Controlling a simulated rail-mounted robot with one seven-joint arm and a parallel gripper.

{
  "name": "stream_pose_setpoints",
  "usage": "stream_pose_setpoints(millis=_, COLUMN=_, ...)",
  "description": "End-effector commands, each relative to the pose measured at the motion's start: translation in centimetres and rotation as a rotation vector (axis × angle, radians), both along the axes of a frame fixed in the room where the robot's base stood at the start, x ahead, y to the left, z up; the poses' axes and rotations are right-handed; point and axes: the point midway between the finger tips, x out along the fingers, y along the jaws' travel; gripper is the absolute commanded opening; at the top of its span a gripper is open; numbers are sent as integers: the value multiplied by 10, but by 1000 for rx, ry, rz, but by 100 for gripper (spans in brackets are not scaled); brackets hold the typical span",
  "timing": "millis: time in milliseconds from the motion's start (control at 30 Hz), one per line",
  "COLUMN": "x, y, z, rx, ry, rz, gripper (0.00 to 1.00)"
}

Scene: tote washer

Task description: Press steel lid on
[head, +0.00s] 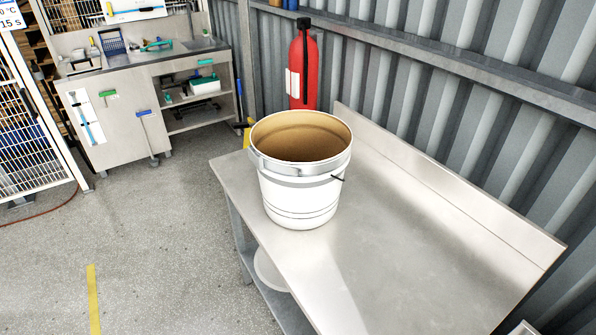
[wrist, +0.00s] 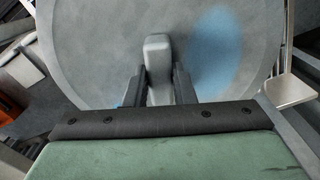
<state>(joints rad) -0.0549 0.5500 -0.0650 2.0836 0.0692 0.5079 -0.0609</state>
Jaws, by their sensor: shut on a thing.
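A white bucket (head: 300,200) stands upright and open on the steel table in the head view. It has a shiny metal band around its rim, and its tan inside shows with no lid on top. My gripper (wrist: 158,88) is in the wrist view only, with its two dark fingers shut on the grey upright handle (wrist: 158,48) of the steel lid. The steel lid (wrist: 90,45) is a large grey disc filling most of the wrist view, with a bluish patch on its right side. The bucket cannot be made out in the wrist view.
The steel table (head: 420,250) is bare to the right of the bucket, with a raised back edge against the corrugated wall. A red fire extinguisher (head: 303,85) hangs behind the bucket. A white round thing (head: 268,270) lies on the lower shelf. A cluttered sink bench (head: 125,128) stands back left.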

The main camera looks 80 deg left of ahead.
Motion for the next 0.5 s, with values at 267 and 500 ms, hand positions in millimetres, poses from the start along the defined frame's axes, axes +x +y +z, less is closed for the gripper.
stream_pose_setpoints(millis=267, x=0, y=0, z=2, rx=0, ry=0, rz=0, gripper=0)
stream_pose_setpoints(millis=500, x=0, y=0, z=14, rx=0, ry=-1, rz=0, gripper=0)
